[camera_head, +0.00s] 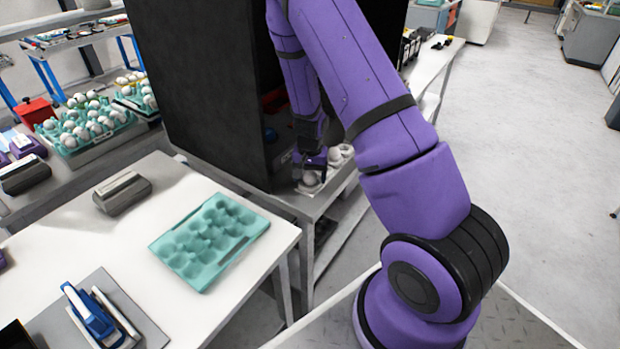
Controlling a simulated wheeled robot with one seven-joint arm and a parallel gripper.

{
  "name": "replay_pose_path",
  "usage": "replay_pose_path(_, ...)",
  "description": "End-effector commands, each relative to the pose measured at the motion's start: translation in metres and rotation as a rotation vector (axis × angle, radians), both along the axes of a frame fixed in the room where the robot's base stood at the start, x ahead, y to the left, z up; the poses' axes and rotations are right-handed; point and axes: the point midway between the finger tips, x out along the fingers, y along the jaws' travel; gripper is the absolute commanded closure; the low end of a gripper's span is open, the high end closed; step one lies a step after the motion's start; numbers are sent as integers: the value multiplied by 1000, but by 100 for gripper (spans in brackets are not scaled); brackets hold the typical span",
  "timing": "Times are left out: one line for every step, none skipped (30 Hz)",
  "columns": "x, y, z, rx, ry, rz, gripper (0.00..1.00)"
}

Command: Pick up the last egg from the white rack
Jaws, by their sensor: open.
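My gripper (312,170) is open and points down over the left end of the white rack (341,178). A white egg (310,179) shows directly below and between the fingers; I cannot tell whether they touch it. White rounded shapes (335,155) show farther back on the rack, beside the gripper; they are too small to tell as eggs or empty cups. The gripper and my purple arm hide part of the rack.
A large black cabinet (200,85) stands just left of the gripper. An empty teal egg tray (209,240) lies on the white table (150,250) at front left. A filled teal tray (68,140) is farther back.

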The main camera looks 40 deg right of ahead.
Motion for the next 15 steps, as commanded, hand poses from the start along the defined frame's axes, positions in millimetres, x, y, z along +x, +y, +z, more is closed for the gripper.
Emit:
replay_pose_path(0,0,0,-1,-1,0,24)
replay_pose_path(0,0,0,-1,-1,0,24)
replay_pose_path(0,0,0,-1,-1,0,24)
replay_pose_path(0,0,0,-1,-1,0,24)
replay_pose_path(0,0,0,-1,-1,0,24)
replay_pose_path(0,0,0,-1,-1,0,31)
replay_pose_path(0,0,0,0,0,0,37)
replay_pose_path(0,0,0,0,0,0,44)
replay_pose_path(0,0,0,0,0,0,54)
replay_pose_path(0,0,0,0,0,0,60)
replay_pose_path(0,0,0,0,0,0,60)
replay_pose_path(0,0,0,0,0,0,60)
replay_pose_path(0,0,0,0,0,0,60)
replay_pose_path(0,0,0,0,0,0,60)
replay_pose_path(0,0,0,0,0,0,60)
